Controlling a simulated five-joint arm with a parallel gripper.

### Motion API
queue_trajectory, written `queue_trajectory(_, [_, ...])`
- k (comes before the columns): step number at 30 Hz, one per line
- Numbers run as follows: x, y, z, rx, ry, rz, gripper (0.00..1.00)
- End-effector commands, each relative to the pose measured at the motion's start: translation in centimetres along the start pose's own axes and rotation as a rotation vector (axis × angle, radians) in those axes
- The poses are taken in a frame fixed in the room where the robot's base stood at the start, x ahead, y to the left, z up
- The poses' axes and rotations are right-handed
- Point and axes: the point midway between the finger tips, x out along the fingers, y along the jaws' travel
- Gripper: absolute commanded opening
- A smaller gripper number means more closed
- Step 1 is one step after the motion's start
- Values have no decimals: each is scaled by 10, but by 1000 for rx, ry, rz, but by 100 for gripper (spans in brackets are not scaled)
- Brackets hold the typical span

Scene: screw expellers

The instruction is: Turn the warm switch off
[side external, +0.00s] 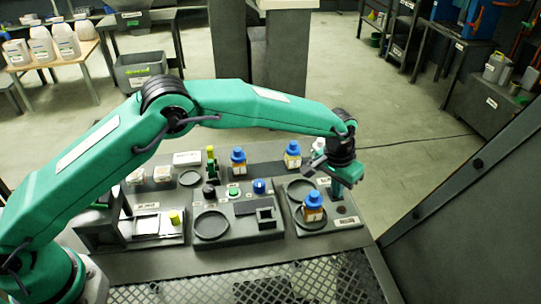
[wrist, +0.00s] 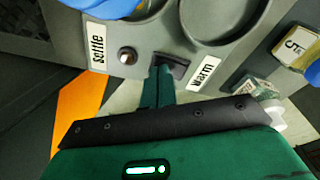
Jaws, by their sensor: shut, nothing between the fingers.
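The warm switch (wrist: 173,64) is a small dark switch in the grey panel, beside the white "warm" label (wrist: 205,73) in the wrist view. My gripper (wrist: 163,72) is shut and empty, its green fingertips right at the switch and partly covering it. I cannot tell whether they touch it or which way the switch is set. In the side view my gripper (side external: 337,192) points down over the right-hand panel (side external: 328,226), and the switch is not clear there.
A round indicator (wrist: 127,55) sits near the "settle" label (wrist: 97,45). A blue-capped bottle (side external: 313,210) stands on the right panel, close left of my gripper. More blue-capped bottles (side external: 292,158) stand behind. The middle panel (side external: 237,232) holds a blue knob (side external: 259,186).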

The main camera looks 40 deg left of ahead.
Motion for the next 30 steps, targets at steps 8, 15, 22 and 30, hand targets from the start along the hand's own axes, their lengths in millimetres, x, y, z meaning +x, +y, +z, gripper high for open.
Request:
queue_trajectory(8, [-14,1,-2,0,2,0,0])
queue_trajectory(15, [-28,1,-4,0,2,1,0])
queue_trajectory(22, [-41,2,-6,0,3,1,0])
queue_trajectory(30, [-56,2,-8,0,2,1,0])
